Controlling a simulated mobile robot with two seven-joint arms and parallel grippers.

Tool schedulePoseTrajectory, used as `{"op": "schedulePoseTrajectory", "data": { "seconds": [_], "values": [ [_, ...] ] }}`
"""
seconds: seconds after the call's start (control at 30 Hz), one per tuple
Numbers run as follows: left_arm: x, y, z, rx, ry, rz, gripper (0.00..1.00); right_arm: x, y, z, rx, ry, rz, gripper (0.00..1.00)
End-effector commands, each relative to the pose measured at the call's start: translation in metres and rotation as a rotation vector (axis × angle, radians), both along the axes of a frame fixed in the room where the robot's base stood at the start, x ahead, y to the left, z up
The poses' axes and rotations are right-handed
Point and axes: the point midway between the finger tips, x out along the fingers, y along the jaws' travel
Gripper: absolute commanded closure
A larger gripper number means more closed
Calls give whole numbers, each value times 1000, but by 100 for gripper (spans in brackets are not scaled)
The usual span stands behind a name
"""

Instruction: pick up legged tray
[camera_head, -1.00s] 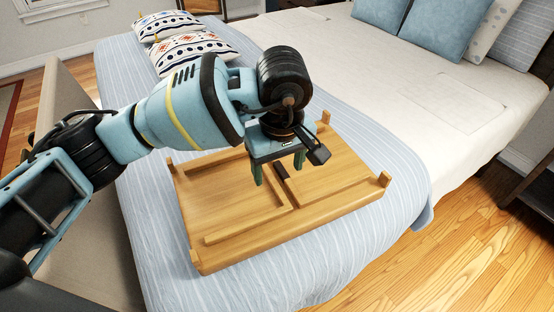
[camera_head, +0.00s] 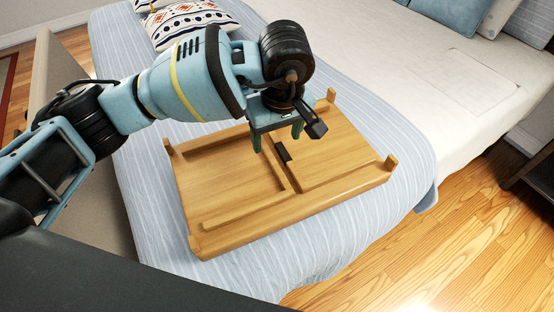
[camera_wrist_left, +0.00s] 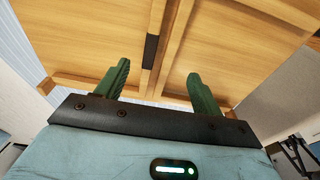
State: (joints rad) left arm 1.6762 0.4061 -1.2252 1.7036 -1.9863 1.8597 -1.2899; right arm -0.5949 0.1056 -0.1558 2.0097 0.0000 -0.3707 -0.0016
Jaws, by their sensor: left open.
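The legged tray (camera_head: 225,179) is light wood and lies on the bed with its underside up and its short legs pointing upward. A raised bar with a small dark piece (camera_head: 282,151) runs across its middle. My left gripper (camera_head: 276,140) is over the tray's far middle part, fingers pointing down. In the left wrist view its two green fingers (camera_wrist_left: 158,85) are apart, with the bar (camera_wrist_left: 157,50) of the tray showing between them. The gripper is open and holds nothing; whether the fingertips touch the tray is unclear. My right gripper is not in view.
The bed has a blue striped blanket (camera_head: 130,165) under the tray and a white cover (camera_head: 400,80) beyond. Patterned pillows (camera_head: 195,28) lie at the far left and blue cushions (camera_head: 448,25) at the back. Open wooden floor (camera_head: 470,240) is at the right.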

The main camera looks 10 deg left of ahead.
Motion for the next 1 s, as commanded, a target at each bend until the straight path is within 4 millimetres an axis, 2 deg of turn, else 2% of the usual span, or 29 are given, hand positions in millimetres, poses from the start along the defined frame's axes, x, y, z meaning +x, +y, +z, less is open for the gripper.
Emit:
{"op": "schedulePoseTrajectory", "data": {
  "seconds": [0.3,0.4,0.97,1.0],
  "values": [
    [0,-2,-42,2,3,0,33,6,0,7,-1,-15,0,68],
    [1,-1,-49,0,2,-1,33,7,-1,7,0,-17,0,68],
    [2,-1,-52,0,1,-1,33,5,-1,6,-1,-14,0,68],
    [2,-1,-51,0,1,-1,38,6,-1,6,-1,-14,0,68]
  ]
}}
